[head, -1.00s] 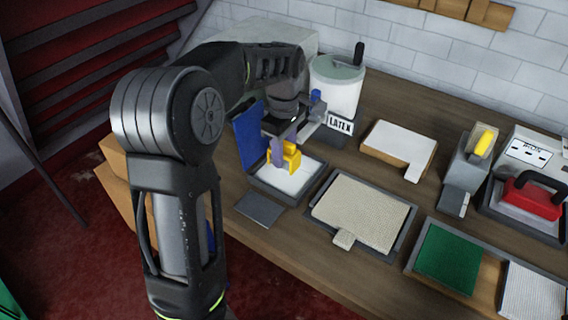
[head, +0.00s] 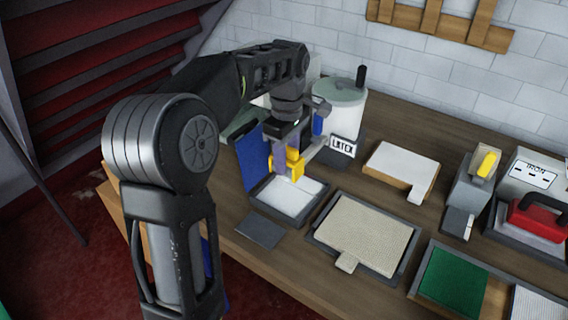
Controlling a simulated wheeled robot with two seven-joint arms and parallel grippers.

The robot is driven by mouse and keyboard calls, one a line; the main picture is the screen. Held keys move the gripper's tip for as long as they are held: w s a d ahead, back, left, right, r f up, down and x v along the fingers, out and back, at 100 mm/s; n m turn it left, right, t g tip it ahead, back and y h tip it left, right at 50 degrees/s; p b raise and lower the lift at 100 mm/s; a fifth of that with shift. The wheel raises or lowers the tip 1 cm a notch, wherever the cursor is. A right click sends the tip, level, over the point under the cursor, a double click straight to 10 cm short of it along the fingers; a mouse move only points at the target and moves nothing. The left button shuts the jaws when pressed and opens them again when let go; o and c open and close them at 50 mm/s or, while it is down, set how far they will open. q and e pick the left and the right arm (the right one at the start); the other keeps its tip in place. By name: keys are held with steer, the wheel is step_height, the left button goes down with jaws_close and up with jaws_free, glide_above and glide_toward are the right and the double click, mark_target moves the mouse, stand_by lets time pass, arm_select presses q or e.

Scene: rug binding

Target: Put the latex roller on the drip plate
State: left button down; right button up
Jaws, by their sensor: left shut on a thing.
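The latex roller (head: 294,167), of which a yellow part shows, is in the jaws of my left gripper (head: 287,152). The gripper points down and is shut on it, over the shallow grey tray with a white surface (head: 290,199). The roller's lower end is partly hidden, and I cannot tell whether it touches the white surface. A small flat dark grey plate, which looks like the drip plate (head: 261,230), lies bare on the bench just in front of the tray. My right gripper is out of view.
A blue panel (head: 252,158) stands behind the tray's left side. The LATEX container (head: 342,112) is behind right. A beige mat on a dark tray (head: 362,234) lies to the right.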

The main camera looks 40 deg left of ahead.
arm_select(q)
steer(key=shift+s+f, duration=0.2)
steer(key=shift+s, duration=0.2)
steer(key=s+n+b, duration=0.2)
steer(key=s+n, duration=0.2)
steer(key=s, duration=0.6)
steer(key=shift+n+b, duration=0.3)
steer(key=shift+b, duration=0.05)
steer(key=shift+f, duration=0.1)
step_height(320, 180, down, 6)
steer(key=shift+f, duration=0.1)
step_height(320, 180, down, 3)
steer(key=shift+f+p, duration=0.1)
steer(key=shift+p, duration=0.2)
steer(key=shift+f, duration=0.2)
